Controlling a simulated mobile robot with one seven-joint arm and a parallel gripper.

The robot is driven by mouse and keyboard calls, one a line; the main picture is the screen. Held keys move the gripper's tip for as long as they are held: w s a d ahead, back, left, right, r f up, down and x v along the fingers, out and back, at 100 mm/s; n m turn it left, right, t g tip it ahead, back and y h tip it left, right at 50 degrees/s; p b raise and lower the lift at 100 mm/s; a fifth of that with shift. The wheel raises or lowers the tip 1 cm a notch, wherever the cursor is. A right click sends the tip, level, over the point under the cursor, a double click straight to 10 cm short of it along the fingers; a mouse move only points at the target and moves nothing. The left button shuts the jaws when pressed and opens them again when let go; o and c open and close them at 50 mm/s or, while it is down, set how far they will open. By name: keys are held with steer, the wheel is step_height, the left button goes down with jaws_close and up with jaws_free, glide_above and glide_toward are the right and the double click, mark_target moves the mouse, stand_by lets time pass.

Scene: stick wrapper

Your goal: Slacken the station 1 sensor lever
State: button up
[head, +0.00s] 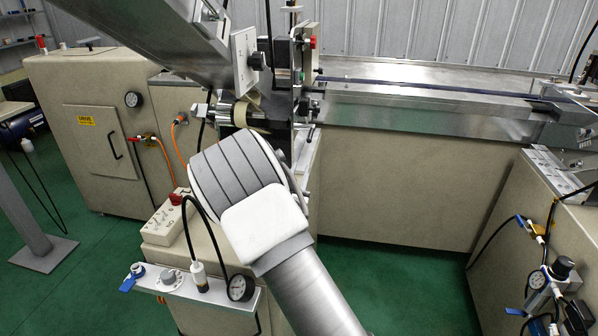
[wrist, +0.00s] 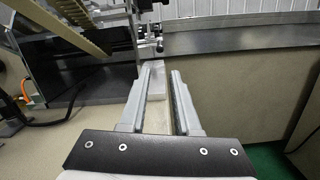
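In the wrist view my gripper (wrist: 164,72) has its two grey fingers apart, with nothing between them. Through the gap I see a narrow metal ledge and the cream machine side below. Small metal fittings (wrist: 153,44) sit just beyond the fingertips, beside an upright plate; I cannot tell whether one of them is the sensor lever. In the head view a small clamp-like fitting (head: 311,130) shows on the edge of the wrapper station (head: 297,85), and I cannot tell if it is the lever. My own arm hides the gripper in the head view.
A long conveyor rail (head: 430,100) runs off to the right. A tape roll (head: 243,112) hangs left of the station's upright plate. A control box with a red button (head: 175,198) and a gauge bracket (head: 205,290) stand at lower left. Green floor is open between the machines.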

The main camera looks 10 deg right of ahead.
steer(key=shift+s+a, duration=0.2)
steer(key=shift+s, duration=0.25)
steer(key=shift+c, duration=0.2)
